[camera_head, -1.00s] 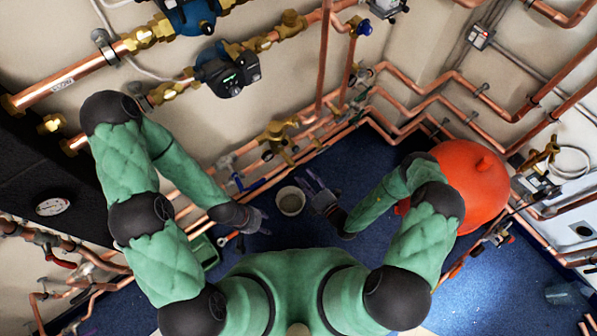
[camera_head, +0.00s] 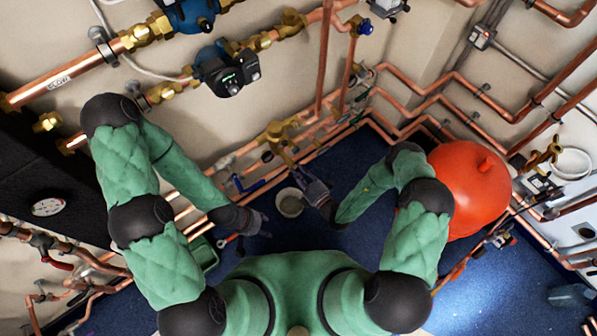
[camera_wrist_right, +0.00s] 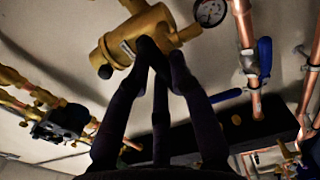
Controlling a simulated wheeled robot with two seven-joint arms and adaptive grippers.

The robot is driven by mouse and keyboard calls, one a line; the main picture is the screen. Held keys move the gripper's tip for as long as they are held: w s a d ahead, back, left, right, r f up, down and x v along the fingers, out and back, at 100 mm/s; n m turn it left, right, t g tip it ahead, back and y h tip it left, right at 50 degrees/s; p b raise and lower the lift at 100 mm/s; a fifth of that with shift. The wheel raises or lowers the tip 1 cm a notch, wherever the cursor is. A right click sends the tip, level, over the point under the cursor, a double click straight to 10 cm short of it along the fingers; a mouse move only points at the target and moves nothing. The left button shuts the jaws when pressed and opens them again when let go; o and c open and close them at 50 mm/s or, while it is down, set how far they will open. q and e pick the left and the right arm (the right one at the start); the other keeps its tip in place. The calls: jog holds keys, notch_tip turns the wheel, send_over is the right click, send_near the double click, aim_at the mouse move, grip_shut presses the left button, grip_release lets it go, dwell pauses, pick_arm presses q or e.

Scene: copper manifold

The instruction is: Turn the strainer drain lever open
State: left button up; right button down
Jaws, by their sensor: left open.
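The brass strainer (camera_head: 278,135) sits in the copper pipework low on the wall in the head view, with a dark round end at its lower left. In the wrist view its brass body (camera_wrist_right: 140,35) fills the upper middle. Blue lever handles show beside it, one in the head view (camera_head: 250,186) and one in the wrist view (camera_wrist_right: 264,58); I cannot tell which is the drain lever. My right gripper (camera_head: 308,182) is just below the strainer, its dark fingers overlapping the body in the wrist view; contact is unclear. My left gripper (camera_head: 262,222) is open and empty, lower left.
A pale bucket (camera_head: 290,202) stands on the blue floor between my grippers. A red round vessel (camera_head: 468,190) is right of my right arm. Copper pipes run along the wall, and a green tray (camera_head: 204,252) lies by my left forearm.

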jog(key=shift+n, duration=0.4)
jog(key=n+p, duration=0.1)
jog(key=n, duration=0.4)
jog(key=n+p, duration=0.2)
jog(key=n, duration=0.4)
jog(key=n+p, duration=0.2)
jog(key=n, duration=0.3)
jog(key=shift+s+a+f+n, duration=0.2)
jog(key=shift+f+n, duration=0.1)
jog(key=shift+n, duration=0.4)
jog(key=c, duration=1.1)
grip_release()
jog(key=shift+w, duration=0.1)
jog(key=shift+d, duration=0.1)
